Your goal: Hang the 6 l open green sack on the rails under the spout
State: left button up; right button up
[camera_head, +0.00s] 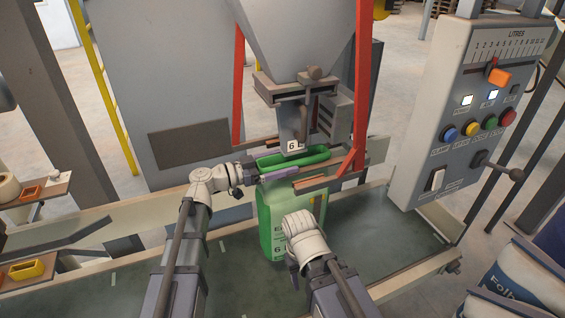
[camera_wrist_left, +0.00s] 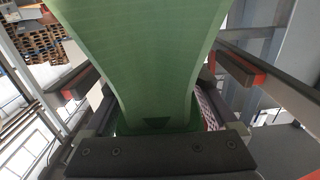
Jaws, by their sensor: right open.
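The open green sack (camera_head: 269,222) is upright under the spout (camera_head: 293,128), which carries a "6" label. Its mouth is open and sits at the level of the rails (camera_head: 312,182). My left gripper (camera_head: 280,174) comes in from the left at the mouth, with one purple finger along the near side. In the left wrist view the sack (camera_wrist_left: 145,60) narrows between the fingers, and the gripper appears shut on it. Whether the sack's rim rests on the rails is hidden. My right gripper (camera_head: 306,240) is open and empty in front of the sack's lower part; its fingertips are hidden.
Red posts (camera_head: 362,80) flank the hopper (camera_head: 300,35). A control panel (camera_head: 465,120) with a litre scale and coloured buttons stands right. The dark conveyor (camera_head: 385,235) below has free room. Filled bags (camera_head: 515,280) lie lower right; small trays (camera_head: 32,268) are at left.

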aim_at(258, 167)
pick_arm(q)
jog(key=shift+o, duration=0.4)
jog(key=shift+r, duration=0.15)
jog(key=shift+s+a, duration=0.1)
jog(key=shift+a, duration=0.15)
jog(key=v, duration=1.1)
jog(key=shift+s+a, duration=0.1)
jog(key=shift+a, duration=0.15)
